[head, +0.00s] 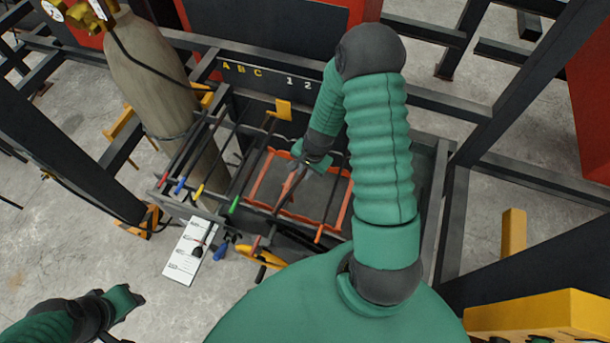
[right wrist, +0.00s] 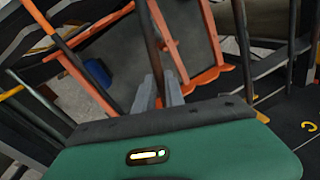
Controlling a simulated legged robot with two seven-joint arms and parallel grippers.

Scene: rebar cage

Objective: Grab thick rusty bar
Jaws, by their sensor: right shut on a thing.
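The thick rusty bar (head: 287,190) is a brown rod lying across the orange-edged frame inside the dark rack in the head view. My right gripper (head: 297,166) reaches down into the rack and is shut on this bar. In the right wrist view the bar (right wrist: 149,38) runs up and away from between the two grey fingers of my right gripper (right wrist: 158,92). The fingers and my wrist hide its near part. My left gripper (head: 133,303) is at the lower left over the floor, away from the rack; its jaws are unclear.
Thinner bars with red, blue, yellow and green ends (head: 234,205) lie along the rack's left side. A gas cylinder (head: 150,70) stands left behind it. Dark steel beams (head: 478,105) surround the rack. A white sheet (head: 187,252) lies on the floor.

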